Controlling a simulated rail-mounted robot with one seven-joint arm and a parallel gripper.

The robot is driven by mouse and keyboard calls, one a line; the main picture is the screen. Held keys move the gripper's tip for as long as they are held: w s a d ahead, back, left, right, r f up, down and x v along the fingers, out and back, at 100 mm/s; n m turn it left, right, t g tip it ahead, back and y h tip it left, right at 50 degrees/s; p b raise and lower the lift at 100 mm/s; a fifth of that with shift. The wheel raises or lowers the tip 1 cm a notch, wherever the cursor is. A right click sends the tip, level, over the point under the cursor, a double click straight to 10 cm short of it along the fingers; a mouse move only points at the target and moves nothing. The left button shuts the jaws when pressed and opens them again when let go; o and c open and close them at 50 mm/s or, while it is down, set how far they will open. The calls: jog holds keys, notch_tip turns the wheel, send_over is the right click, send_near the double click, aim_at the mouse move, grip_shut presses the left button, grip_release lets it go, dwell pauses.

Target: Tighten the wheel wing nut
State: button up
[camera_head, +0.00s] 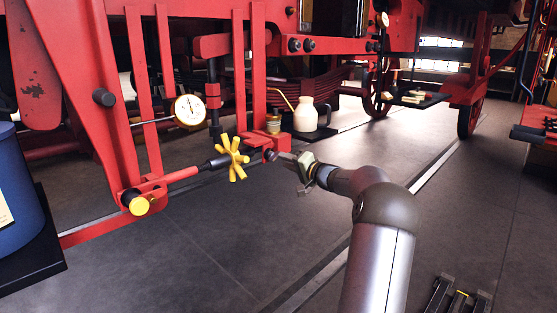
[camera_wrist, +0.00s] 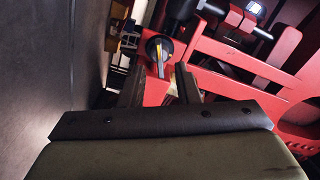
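A yellow star-shaped wheel wing nut (camera_head: 232,157) sits on a dark shaft in line with a red rod, at the lower left of the red frame. My gripper (camera_head: 283,157) is just right of it, pointing left at a red block with a dark round end (camera_head: 270,155). A round dark knob with a yellow and grey bar (camera_wrist: 160,47) lies ahead of the gap, on red metal. I cannot tell whether the fingers touch anything.
A dial gauge (camera_head: 189,111) hangs left above the wing nut. A cream oil can (camera_head: 305,115) and a small brass jar (camera_head: 273,124) stand behind my gripper. A blue drum (camera_head: 22,210) is at the left edge. The dark floor (camera_head: 170,255) is clear in front.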

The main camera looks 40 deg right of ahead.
aim_at(274, 156)
jog(key=shift+w+a, duration=0.15)
jog(key=shift+w, duration=0.95)
jog(key=shift+w+a, duration=0.15)
jog(key=shift+w, duration=0.9)
grip_shut()
jog(key=shift+m, duration=0.3)
jog(key=shift+m+p, duration=6.15)
jog(key=shift+m, duration=4.35)
